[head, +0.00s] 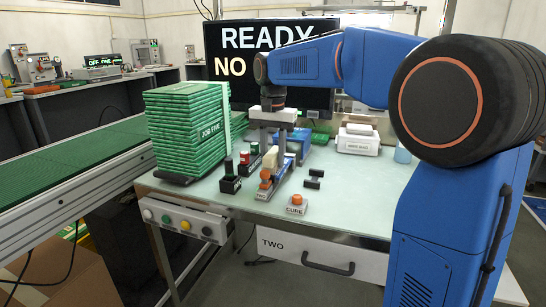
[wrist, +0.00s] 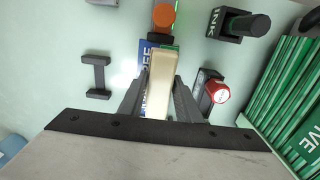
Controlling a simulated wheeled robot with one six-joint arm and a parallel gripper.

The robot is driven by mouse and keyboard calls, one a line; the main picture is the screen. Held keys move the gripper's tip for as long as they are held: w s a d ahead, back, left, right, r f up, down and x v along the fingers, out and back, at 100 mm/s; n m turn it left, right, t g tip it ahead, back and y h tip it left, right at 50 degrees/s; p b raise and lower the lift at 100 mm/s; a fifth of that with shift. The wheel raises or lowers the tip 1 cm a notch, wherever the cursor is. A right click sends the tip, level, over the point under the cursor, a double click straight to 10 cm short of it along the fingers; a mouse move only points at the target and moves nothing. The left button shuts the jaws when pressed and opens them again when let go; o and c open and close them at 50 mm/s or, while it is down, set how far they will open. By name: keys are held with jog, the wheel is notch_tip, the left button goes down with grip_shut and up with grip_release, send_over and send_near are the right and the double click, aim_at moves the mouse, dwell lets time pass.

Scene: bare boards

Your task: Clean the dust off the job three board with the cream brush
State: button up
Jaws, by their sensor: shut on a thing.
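My gripper (head: 273,152) points down over the middle of the table. In the wrist view its two dark fingers (wrist: 160,90) are shut on the cream brush (wrist: 161,88), a pale block between them. Below the brush lies a blue board (wrist: 146,56) with white letters ending in "EE" and a green part (wrist: 172,47) beside it. The brush and fingers hide much of the board. I cannot tell whether the brush touches it, and no dust can be made out.
An orange-knobbed tool (head: 265,176) stands just in front of the gripper. An ink stand (head: 230,178) and a red-capped holder (head: 245,160) are to the left, a black rest (head: 313,179) to the right. A CURE button (head: 297,203) is near the front edge. The JOB FIVE stack (head: 187,130) stands left.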

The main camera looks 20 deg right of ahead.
aim_at(276, 148)
jog(key=shift+w+d, duration=0.1)
jog(key=shift+w+d, duration=0.8)
jog(key=shift+w, duration=0.3)
jog(key=shift+s+a, duration=0.1)
jog(key=shift+s+a, duration=0.45)
jog(key=shift+s, duration=0.2)
jog(key=shift+r, duration=0.1)
jog(key=shift+s+a, duration=0.35)
jog(key=shift+s, duration=0.1)
